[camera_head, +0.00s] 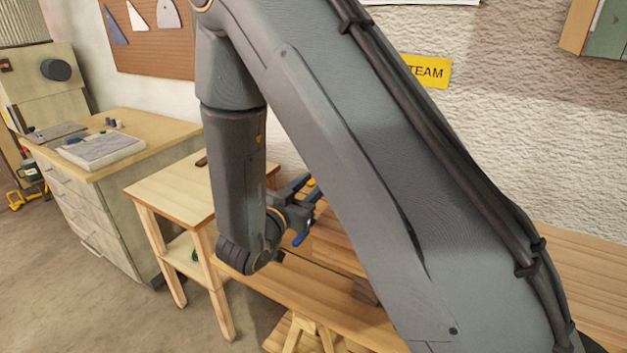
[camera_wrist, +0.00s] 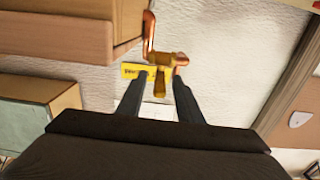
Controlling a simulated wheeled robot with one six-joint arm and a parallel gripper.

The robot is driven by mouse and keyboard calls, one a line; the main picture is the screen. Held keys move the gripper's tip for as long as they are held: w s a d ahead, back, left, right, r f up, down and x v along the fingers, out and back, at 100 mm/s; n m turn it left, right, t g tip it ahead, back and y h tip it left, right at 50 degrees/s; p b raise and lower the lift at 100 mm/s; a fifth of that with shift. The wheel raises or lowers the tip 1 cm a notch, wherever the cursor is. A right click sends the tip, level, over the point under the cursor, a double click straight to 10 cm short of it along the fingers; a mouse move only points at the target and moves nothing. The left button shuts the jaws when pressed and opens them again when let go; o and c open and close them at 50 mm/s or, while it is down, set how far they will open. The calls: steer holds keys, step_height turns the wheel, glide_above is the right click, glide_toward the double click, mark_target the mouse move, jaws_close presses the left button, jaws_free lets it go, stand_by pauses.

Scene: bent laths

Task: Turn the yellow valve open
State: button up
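The yellow valve (camera_wrist: 165,60) sits on a copper pipe (camera_wrist: 148,28) in the wrist view, with its handle (camera_wrist: 160,80) pointing down the picture. My gripper (camera_wrist: 158,85) is open, with its two dark fingers apart. In the picture the handle lies between the fingertips; I cannot tell whether either finger touches it. In the head view my gripper (camera_head: 305,188) is small and partly hidden beside my large arm link. A small yellow patch (camera_head: 311,182) shows at its fingertips, probably part of the valve. The rest of the valve is hidden there.
A yellow sign (camera_head: 428,71) is on the white wall; it also shows behind the valve in the wrist view (camera_wrist: 130,71). A wooden bench (camera_head: 325,295) runs below my gripper. A small wooden table (camera_head: 172,188) and a drawer cabinet (camera_head: 85,215) stand left. Floor is open at lower left.

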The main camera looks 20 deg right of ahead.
steer(key=shift+w+d, duration=0.15)
steer(key=shift+w, duration=0.05)
jaws_close()
